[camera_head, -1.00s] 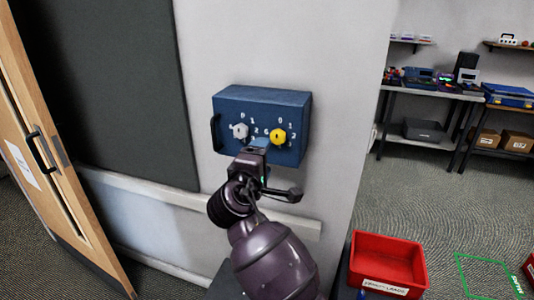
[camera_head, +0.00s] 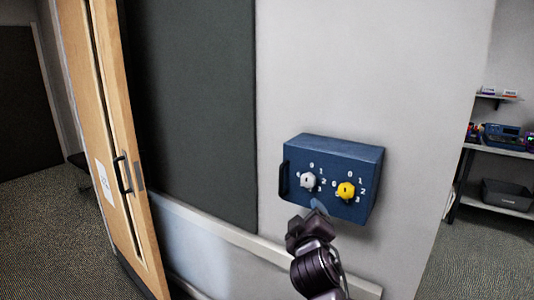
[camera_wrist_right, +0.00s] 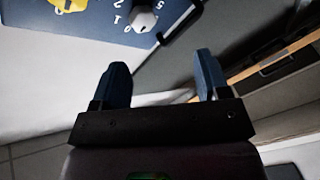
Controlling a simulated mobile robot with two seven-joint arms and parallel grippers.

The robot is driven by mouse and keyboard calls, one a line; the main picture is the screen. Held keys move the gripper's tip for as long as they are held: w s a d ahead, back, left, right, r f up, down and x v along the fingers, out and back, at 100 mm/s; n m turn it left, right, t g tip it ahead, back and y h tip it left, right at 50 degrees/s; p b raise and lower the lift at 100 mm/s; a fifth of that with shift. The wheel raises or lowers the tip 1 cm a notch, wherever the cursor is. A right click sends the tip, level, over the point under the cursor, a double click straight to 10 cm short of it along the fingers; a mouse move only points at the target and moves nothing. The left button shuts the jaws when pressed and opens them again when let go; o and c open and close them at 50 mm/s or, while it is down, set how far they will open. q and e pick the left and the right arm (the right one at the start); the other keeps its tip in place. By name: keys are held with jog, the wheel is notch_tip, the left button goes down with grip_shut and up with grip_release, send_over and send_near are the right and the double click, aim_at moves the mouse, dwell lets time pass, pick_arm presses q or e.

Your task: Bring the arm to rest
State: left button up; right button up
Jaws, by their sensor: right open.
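My right gripper (camera_head: 318,206) is in front of the lower edge of a blue box on the wall (camera_head: 338,149). Its two blue fingers are apart and empty in the right wrist view (camera_wrist_right: 162,72). The box has a white knob (camera_head: 308,180) on the left and a yellow knob (camera_head: 346,190) on the right, with numbers around them. In the wrist view the white knob (camera_wrist_right: 144,18) and part of the yellow knob (camera_wrist_right: 68,4) lie beyond the fingers, apart from them. My left gripper is in neither view.
A dark handle (camera_head: 284,179) is on the box's left side. A pale rail (camera_head: 225,230) runs along the wall below a dark grey board (camera_head: 190,110). A wooden door (camera_head: 100,130) stands at the left. Shelving (camera_head: 500,150) is at the far right, beyond open floor.

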jog(key=s+d+f+m+g+y, duration=0.1)
jog(key=s+d+f+m, duration=0.1)
jog(key=s+d+f, duration=0.3)
jog(key=s+d+f+m+y, duration=0.1)
jog(key=s+d+f+m, duration=0.15)
jog(key=f, duration=0.55)
jog(key=s+d+f+m+g+y, duration=0.1)
jog(key=s+d+f+m, duration=0.1)
jog(key=s+f, duration=0.35)
jog(key=s+d+f+g, duration=0.1)
jog(key=s+d+f, duration=0.1)
jog(key=s+f, duration=0.3)
jog(key=s+d+f+m+g+h, duration=0.1)
jog(key=s+d+f+g, duration=0.1)
jog(key=s+f, duration=0.3)
jog(key=s+d+f+g+h, duration=0.1)
jog(key=s+d+f, duration=0.3)
jog(key=s, duration=0.3)
jog(key=shift+s+d+f+m+b, duration=0.25)
jog(key=shift+s+f+m+b, duration=0.1)
jog(key=shift+s+f+b, duration=0.05)
